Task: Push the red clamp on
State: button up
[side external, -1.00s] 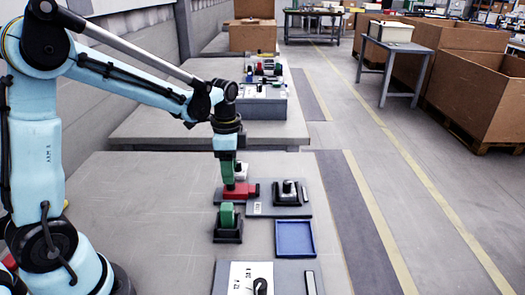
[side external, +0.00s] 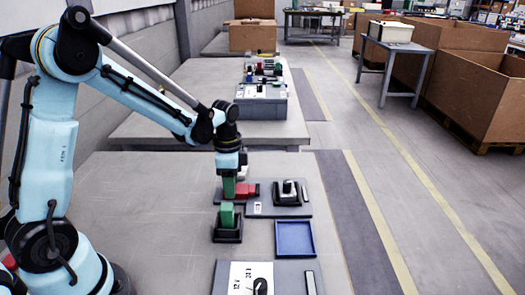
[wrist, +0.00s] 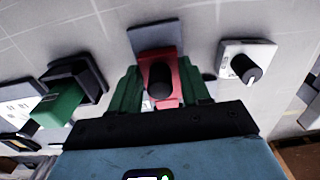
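The red clamp (side external: 250,190) sits on a dark grey base (side external: 217,198) toward the back of the bench. In the wrist view the red clamp (wrist: 174,72) lies around or under a black round part (wrist: 160,82); whether it is fully seated cannot be told. My gripper (side external: 229,190) points down at the clamp's left end, hiding part of it. In the wrist view its green fingers (wrist: 160,92) stand on both sides of the clamp, close against it. I cannot tell whether they press on it.
A green block in a black holder (side external: 227,234) stands in front of the gripper. A grey plate with a black fixture (side external: 288,194) is to the right, a blue tray (side external: 295,238) in front of that. A white plate with a black knob (wrist: 246,66) is close by. The bench's left is clear.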

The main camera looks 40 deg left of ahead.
aim_at(249, 188)
jog(key=shift+c, duration=0.9)
jog(key=shift+w+d, duration=0.1)
jog(key=shift+w, duration=0.05)
jog(key=shift+w+d, duration=1.55)
jog(key=shift+d, duration=0.05)
jog(key=o, duration=0.7)
jog(key=shift+o, duration=0.2)
jog(key=shift+r, duration=3.5)
